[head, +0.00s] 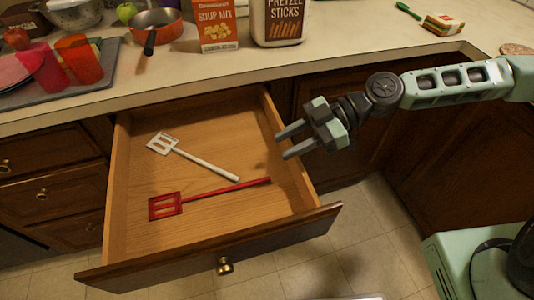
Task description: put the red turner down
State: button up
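The red turner (210,196) lies on the bottom of the open wooden drawer (250,232). Its slotted head is at the left and its handle points right. My gripper (281,145) is open and empty at the drawer's right side, above the end of the red handle and apart from it. A white turner (193,157) lies in the drawer behind the red one, with its handle slanting down to the right. The two turners do not touch.
The counter (330,60) above the drawer holds a soup mix box (215,25), a pretzel sticks container (279,22), an orange pan (157,22) and red cups (78,60) on a grey mat. The drawer front (210,250) stands out over the tiled floor.

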jog(key=v, duration=0.3)
jog(key=shift+d+r, duration=0.1)
jog(key=shift+d, duration=0.1)
dwell(0.4)
